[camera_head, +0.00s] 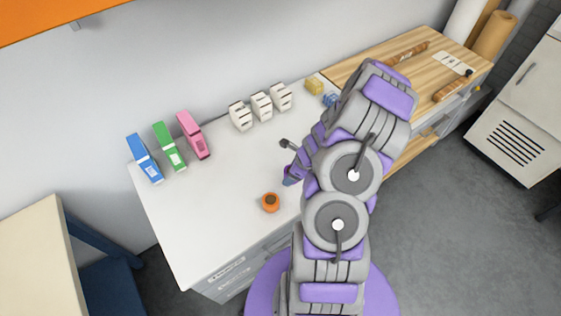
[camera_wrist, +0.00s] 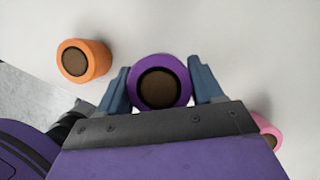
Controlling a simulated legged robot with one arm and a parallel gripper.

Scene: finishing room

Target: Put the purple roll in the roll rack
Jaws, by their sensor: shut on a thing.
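The purple roll (camera_wrist: 162,66) with a brown core stands between the two blue-grey fingers of my gripper (camera_wrist: 158,72) in the wrist view. The fingers are shut on its sides. White table surface shows around it; I cannot tell whether the roll touches the table. In the head view my arm hides most of the gripper, near the middle of the white table. No thing is clearly recognisable as the roll rack; three white slotted blocks (camera_head: 262,105) stand in a row at the wall, and my arm covers part of the table.
An orange roll (camera_head: 270,202) stands near the table's front edge; it also shows in the wrist view (camera_wrist: 84,61). A pink roll (camera_wrist: 268,132) is partly hidden. Blue (camera_head: 145,158), green (camera_head: 169,146) and pink (camera_head: 194,135) boxes stand at left. A wooden board (camera_head: 350,69) lies at right.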

